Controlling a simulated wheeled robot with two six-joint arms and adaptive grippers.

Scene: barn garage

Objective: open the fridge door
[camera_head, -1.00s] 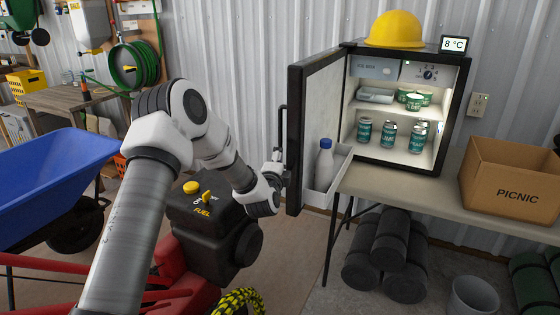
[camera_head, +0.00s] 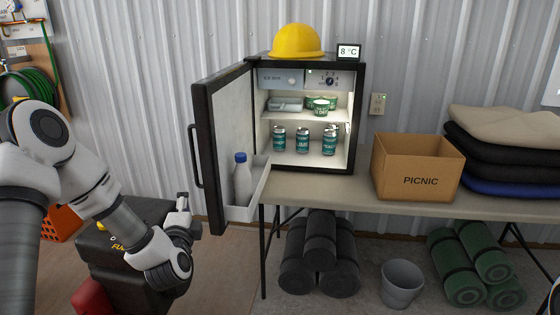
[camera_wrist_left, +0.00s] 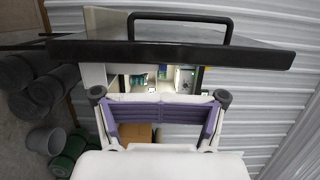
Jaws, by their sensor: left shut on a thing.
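The fridge (camera_head: 355,120) stands on a table with its black-framed door (camera_head: 209,170) swung open to the left. Its inside is lit and shows cans and tubs. The door handle (camera_head: 194,158) is a dark bar on the door's outer face. It also shows in the wrist view (camera_wrist_left: 180,16), with no finger around it. A white-bodied bottle (camera_head: 242,182) stands in the door's shelf. My left gripper (camera_head: 187,212) is beside the door's lower free edge, below the handle. In the wrist view, its purple pads (camera_wrist_left: 163,108) are close to the door; their exact contact is unclear.
A yellow helmet (camera_head: 297,42) and temperature display (camera_head: 348,52) sit on the fridge. A PICNIC box (camera_head: 418,170) stands right on the table (camera_head: 350,192). Dark rolls (camera_head: 320,250) and a grey bucket (camera_head: 402,284) are below. The black fuel unit (camera_head: 115,265) is under my left arm.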

